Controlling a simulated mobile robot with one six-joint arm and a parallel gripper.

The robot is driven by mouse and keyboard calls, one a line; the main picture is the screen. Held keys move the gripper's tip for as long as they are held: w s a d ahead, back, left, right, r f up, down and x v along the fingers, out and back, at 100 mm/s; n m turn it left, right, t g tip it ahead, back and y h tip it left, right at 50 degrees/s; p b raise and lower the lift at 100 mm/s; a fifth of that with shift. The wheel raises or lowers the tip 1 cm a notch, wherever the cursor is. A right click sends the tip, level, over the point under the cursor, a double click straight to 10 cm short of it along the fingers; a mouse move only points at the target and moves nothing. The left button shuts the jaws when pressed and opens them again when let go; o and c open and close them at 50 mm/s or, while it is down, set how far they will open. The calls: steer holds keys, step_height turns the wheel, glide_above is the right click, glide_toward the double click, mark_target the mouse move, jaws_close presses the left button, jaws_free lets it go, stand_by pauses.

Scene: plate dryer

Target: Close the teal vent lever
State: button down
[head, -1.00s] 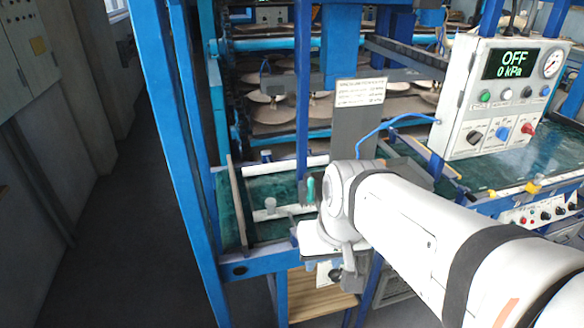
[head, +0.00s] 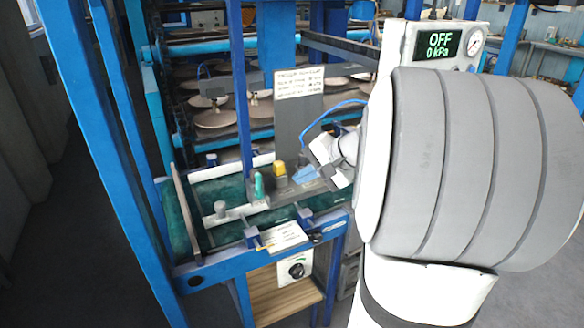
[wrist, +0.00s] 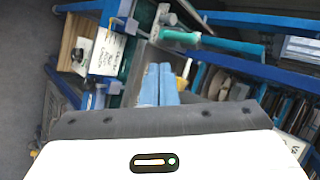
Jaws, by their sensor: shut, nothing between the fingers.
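The teal vent lever (head: 259,185) stands upright on the grey fixture at the middle of the head view. In the wrist view it is the teal handle (wrist: 180,36), lying sideways in the picture beyond my fingertips. My gripper (head: 305,174), with blue fingers, is to the right of the lever in the head view, apart from it. In the wrist view the blue fingers (wrist: 158,75) are together with nothing between them. My arm covers much of the right of the head view.
A yellow knob (head: 279,168) stands between the lever and my gripper in the head view. A grey post with a white label (head: 299,82) rises behind. A blue upright (head: 240,90) stands close by. The control box display (head: 450,44) reads OFF, 0 kPa.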

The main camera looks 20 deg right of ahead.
mark_target(262, 187)
steer(key=x, duration=0.3)
steer(key=r+p+x, duration=0.1)
steer(key=x, duration=0.2)
steer(key=w+x, duration=0.1)
steer(key=x, duration=0.2)
steer(key=shift+w+a+r+p, duration=0.1)
steer(key=shift+a+r+p, duration=0.2)
steer(key=shift+a+p, duration=0.1)
steer(key=shift+w+a, duration=0.25)
steer(key=shift+w, duration=0.15)
steer(key=shift+d, duration=0.2)
